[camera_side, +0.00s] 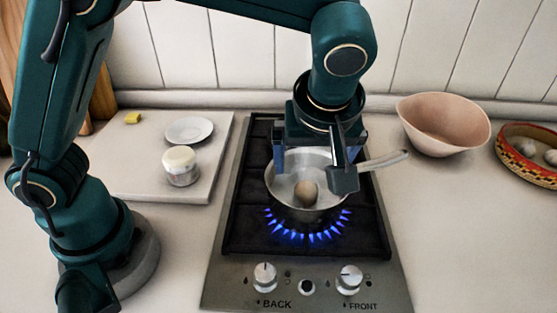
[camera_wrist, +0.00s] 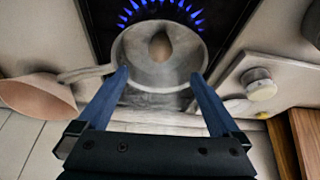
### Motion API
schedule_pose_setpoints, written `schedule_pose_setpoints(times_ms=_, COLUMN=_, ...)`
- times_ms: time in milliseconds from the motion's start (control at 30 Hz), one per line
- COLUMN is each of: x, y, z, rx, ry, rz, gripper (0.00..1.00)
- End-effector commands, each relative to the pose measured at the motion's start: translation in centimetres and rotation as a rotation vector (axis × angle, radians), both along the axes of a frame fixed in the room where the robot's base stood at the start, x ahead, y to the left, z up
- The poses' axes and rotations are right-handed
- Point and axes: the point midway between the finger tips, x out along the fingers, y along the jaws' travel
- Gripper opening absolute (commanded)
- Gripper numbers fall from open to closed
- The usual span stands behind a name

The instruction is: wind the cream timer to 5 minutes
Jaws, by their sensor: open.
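The cream timer (camera_side: 180,166) has a round cream top on a pale base. It stands on the white board left of the hob, and it also shows at the right of the wrist view (camera_wrist: 260,84). Its dial marks are too small to read. My gripper (camera_side: 311,166) is open above the saucepan (camera_side: 333,207), well to the right of the timer. In the wrist view my gripper (camera_wrist: 158,77) has its two blue fingers spread over the near part of the pan, with nothing between them. A brown egg (camera_side: 306,193) is in the pan.
The pan stands over a lit blue flame (camera_side: 308,236) on the dark hob (camera_side: 240,230); its handle points right. A pink bowl (camera_side: 443,125) and patterned basket (camera_side: 530,165) stand right.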

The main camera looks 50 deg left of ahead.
Motion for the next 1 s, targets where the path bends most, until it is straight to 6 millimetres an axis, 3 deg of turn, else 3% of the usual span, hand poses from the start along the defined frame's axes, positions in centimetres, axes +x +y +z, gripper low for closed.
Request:
schedule_pose_setpoints(times_ms=133, x=0.1, y=-0.1, z=3.4, rx=-0.006, ry=-0.008, rz=0.000, gripper=1.00)
schedule_pose_setpoints(times_ms=300, x=0.1, y=0.0, z=5.6, rx=-0.004, ry=-0.006, rz=0.000, gripper=1.00)
schedule_pose_setpoints(times_ms=667, x=0.0, y=0.0, z=8.6, rx=-0.002, ry=-0.004, rz=-0.001, gripper=1.00)
schedule_pose_setpoints(times_ms=1000, x=-2.4, y=3.6, z=5.9, rx=0.270, ry=0.215, rz=-0.268, gripper=1.00)
